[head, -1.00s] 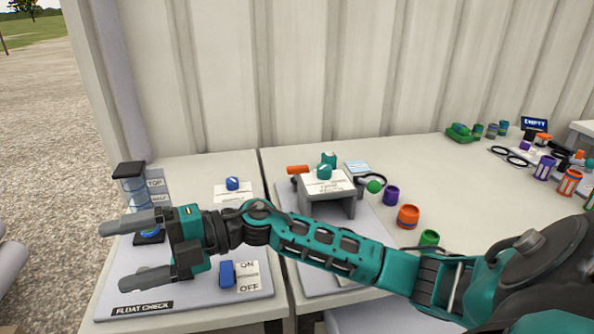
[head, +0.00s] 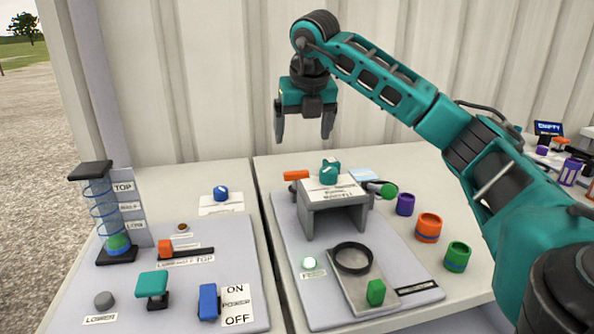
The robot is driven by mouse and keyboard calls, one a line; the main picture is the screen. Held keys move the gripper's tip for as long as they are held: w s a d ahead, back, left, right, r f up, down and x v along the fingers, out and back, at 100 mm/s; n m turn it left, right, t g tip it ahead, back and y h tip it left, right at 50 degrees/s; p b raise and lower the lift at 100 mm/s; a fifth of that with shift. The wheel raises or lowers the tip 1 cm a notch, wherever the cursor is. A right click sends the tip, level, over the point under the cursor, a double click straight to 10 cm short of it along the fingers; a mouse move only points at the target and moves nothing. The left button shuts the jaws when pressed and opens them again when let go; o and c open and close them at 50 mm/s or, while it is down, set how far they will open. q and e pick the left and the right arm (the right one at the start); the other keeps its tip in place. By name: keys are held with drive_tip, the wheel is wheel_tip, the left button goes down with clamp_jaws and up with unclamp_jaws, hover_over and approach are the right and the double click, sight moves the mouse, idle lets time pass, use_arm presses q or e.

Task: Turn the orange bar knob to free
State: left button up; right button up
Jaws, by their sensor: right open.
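An orange bar knob (head: 296,175) sits at the left of the grey bracket stand (head: 322,196) on the right-hand panel. Its bar lies roughly level across the picture; its marks are too small to read. My right gripper (head: 304,138) is open and empty, pointing down, above and behind the stand in the picture, apart from the knob. A teal knob (head: 329,171) sits on top of the stand behind a white label. My left gripper is out of view.
The left panel holds a clear float column (head: 103,215), an orange block (head: 165,249) by a black lever, a teal handle (head: 152,285) and a blue power switch (head: 208,301). Purple (head: 405,205), orange (head: 428,228) and green (head: 457,256) cups stand right of the stand. A corrugated wall stands behind.

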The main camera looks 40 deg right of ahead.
sight(296, 172)
drive_tip(key=b+x, duration=0.2)
drive_tip(key=x, duration=0.8)
drive_tip(key=shift+a, duration=0.1)
drive_tip(key=shift+w+f, duration=0.2)
drive_tip(key=shift+f, duration=0.5)
drive_tip(key=c, duration=1.1)
